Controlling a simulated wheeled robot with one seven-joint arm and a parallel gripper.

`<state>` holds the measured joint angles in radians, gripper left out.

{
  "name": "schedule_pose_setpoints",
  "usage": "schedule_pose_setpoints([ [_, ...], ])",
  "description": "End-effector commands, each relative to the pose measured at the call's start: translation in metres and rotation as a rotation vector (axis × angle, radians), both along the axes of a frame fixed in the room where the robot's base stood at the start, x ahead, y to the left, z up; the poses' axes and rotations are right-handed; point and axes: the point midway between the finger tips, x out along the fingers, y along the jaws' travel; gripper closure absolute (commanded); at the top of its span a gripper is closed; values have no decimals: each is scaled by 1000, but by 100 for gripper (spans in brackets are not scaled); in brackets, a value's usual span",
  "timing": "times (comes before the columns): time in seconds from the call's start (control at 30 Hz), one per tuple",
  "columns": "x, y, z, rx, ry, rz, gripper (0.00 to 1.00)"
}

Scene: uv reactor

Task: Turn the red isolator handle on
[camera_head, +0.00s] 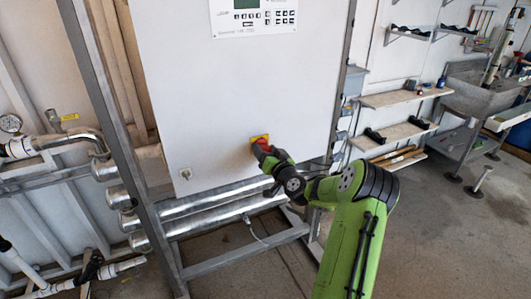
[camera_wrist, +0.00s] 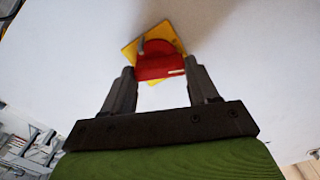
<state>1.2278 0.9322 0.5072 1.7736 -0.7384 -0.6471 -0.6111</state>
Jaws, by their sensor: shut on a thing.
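The red isolator handle (camera_wrist: 160,66) sits on a yellow square plate (camera_wrist: 135,50) on the front of the white cabinet (camera_head: 225,90). In the wrist view the plate looks tilted, and a pale mark shows near the handle's lower right edge. My gripper (camera_wrist: 160,78) has one dark finger on each side of the handle and is shut on it. In the head view my gripper (camera_head: 262,150) reaches the cabinet front at the yellow plate, and it hides most of the handle.
A control panel (camera_head: 255,18) is at the cabinet's top, and a small lock (camera_head: 185,173) is low on its left. Steel posts (camera_head: 112,130) and pipes (camera_head: 215,205) frame the cabinet. Shelves (camera_head: 400,95) and a sink (camera_head: 470,85) stand right. The floor at right is mostly clear.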

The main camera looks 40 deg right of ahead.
Motion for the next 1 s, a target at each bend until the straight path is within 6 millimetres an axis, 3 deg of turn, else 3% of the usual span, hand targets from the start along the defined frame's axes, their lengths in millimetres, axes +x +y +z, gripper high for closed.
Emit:
schedule_pose_setpoints([
  [0.5,-1,-2,1,396,-118,-1,71],
  [1.0,-1,-3,0,529,-158,-2,71],
])
